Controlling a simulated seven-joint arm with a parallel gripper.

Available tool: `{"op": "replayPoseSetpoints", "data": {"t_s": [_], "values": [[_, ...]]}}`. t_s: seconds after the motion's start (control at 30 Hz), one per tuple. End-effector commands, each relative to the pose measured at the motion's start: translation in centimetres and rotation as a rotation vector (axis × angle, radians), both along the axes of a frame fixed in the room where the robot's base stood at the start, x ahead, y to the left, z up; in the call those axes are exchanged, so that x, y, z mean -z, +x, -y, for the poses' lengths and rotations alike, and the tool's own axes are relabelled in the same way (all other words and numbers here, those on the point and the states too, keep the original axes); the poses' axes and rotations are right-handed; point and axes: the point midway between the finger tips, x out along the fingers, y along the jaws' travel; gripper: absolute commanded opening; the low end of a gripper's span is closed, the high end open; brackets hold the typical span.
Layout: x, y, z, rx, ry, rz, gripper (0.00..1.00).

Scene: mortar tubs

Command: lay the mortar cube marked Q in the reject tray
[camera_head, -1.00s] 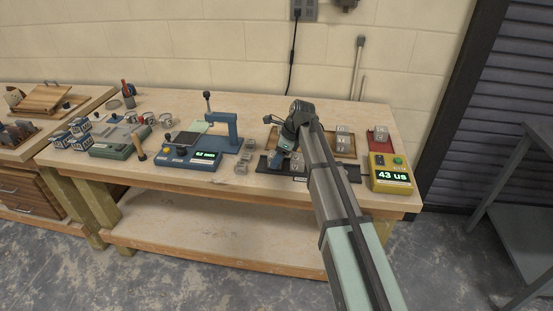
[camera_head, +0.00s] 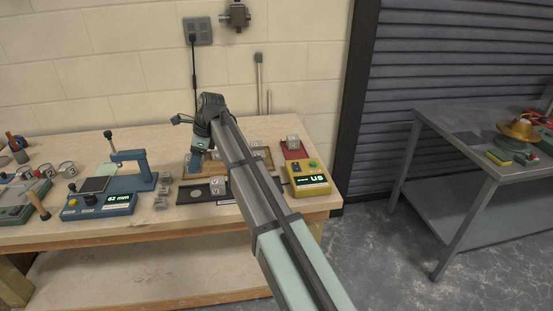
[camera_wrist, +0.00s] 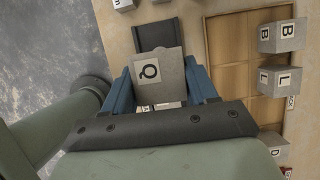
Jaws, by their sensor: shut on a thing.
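My gripper (camera_head: 198,150) is above the wooden tray and dark mat at the back of the bench. In the wrist view its blue fingers (camera_wrist: 162,82) are shut on a grey mortar cube marked Q (camera_wrist: 150,72), with the Q face toward the camera. In the head view I cannot make out the held cube clearly. The red tray (camera_head: 305,154), which I take as the reject tray, is to the right of my gripper, behind the yellow meter. One grey cube (camera_head: 293,142) sits in it.
A yellow meter (camera_head: 310,181) stands in front of the red tray. A dark mat (camera_head: 190,193) bears a cube (camera_head: 217,185). The wooden tray (camera_wrist: 232,78) holds cubes marked B (camera_wrist: 282,36) and L (camera_wrist: 279,79). A blue device (camera_head: 98,205) stands left. My arm crosses the bench.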

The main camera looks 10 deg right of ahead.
Motion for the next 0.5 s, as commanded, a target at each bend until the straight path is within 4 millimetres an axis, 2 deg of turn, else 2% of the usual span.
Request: {"op": "replayPoseSetpoints", "data": {"t_s": [0.17,0.5], "values": [[0.1,1.7,4.9,0.065,0.0,0.0,0.17],[0.5,6.1,17.2,0.227,0.0,0.001,0.17]]}}
